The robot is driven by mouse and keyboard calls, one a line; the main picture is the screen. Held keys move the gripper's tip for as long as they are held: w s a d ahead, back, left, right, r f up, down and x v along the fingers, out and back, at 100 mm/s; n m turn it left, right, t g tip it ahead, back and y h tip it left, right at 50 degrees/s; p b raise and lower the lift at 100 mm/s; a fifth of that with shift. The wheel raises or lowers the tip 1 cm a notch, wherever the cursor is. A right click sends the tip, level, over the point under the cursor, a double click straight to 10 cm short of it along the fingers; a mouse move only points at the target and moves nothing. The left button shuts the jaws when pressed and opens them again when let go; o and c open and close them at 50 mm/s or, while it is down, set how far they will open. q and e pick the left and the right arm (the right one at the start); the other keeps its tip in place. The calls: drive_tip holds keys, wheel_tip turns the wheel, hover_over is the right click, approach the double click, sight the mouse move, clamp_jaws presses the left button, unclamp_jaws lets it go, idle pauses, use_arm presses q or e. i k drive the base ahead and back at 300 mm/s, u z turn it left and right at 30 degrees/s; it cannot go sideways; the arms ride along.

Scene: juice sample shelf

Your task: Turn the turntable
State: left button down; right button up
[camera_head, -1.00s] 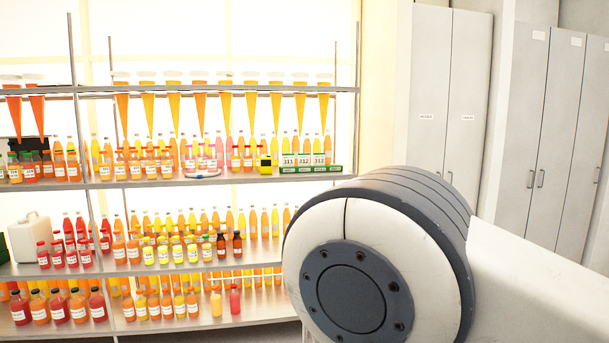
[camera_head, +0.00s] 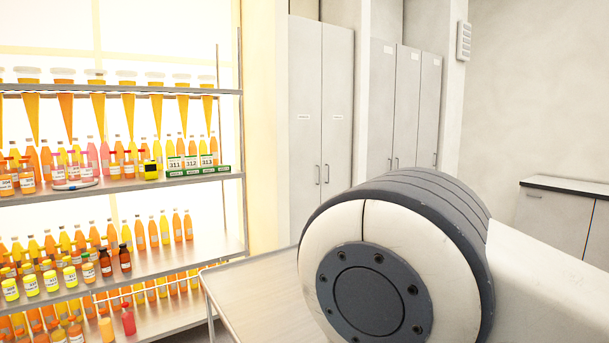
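No turntable can be made out in the head view. A large white and dark grey joint of my own arm (camera_head: 375,285) fills the lower middle and right and hides what lies behind it. Neither of my grippers shows in the view, so I see nothing of their fingers or of anything in them.
A metal shelf (camera_head: 215,178) with juice bottles, hanging cone tubes and numbered cartons (camera_head: 191,164) stands at the left. A light-topped table (camera_head: 245,290) stands in front of its right end. Tall grey cabinets (camera_head: 320,130) stand behind, and a low counter (camera_head: 575,190) is at the right.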

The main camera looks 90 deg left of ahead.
sight(71, 185)
drive_tip(key=z, duration=0.45)
drive_tip(key=i, duration=0.75)
drive_tip(key=u, duration=4.95)
drive_tip(key=i, duration=2.95)
drive_tip(key=z, duration=0.45)
